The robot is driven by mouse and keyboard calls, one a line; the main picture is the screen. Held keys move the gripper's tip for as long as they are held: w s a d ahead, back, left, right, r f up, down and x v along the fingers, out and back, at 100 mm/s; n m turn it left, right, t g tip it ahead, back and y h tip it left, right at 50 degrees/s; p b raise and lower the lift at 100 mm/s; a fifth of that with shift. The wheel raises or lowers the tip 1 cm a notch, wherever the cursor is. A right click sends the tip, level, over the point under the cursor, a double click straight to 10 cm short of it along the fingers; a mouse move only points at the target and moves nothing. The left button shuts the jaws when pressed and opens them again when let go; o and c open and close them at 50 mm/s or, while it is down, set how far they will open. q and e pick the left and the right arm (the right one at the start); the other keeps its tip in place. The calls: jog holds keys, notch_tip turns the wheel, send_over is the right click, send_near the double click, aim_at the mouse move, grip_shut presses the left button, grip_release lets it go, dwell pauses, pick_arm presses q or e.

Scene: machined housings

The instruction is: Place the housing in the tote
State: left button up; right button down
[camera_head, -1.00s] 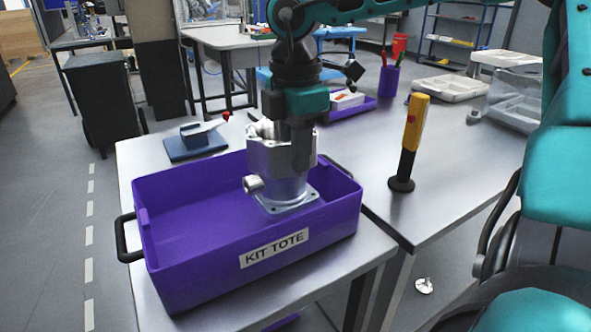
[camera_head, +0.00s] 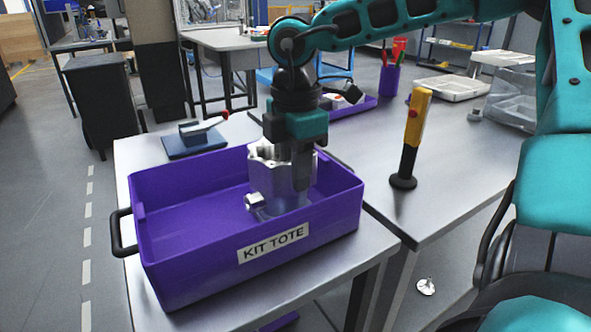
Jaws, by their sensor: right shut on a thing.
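The housing (camera_head: 268,184) is a silver machined body with a short side port at its lower left. It stands upright inside the purple kit tote (camera_head: 200,262), toward the tote's right half. Its base flange is now hidden behind the front wall, and I cannot tell whether it touches the tote floor. My right gripper (camera_head: 301,168) points down from above and is shut on the housing's upper right side. My left gripper is not in view.
The tote sits on a metal table with its black handle (camera_head: 122,234) at left. A blue fixture with a lever (camera_head: 196,138) stands behind it. A yellow and black upright post (camera_head: 411,140) stands on the right table. The tote's left half is empty.

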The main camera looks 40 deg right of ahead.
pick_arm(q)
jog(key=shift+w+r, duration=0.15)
pick_arm(e)
jog(key=c, duration=0.9)
grip_release()
jog(key=shift+c, duration=0.2)
jog(key=shift+r, duration=0.1)
jog(key=shift+r+p, duration=0.6)
jog(key=shift+p, duration=0.4)
pick_arm(q)
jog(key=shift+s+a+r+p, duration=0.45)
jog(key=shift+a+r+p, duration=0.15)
jog(key=shift+p, duration=0.15)
pick_arm(e)
notch_tip(320, 180, up, 12)
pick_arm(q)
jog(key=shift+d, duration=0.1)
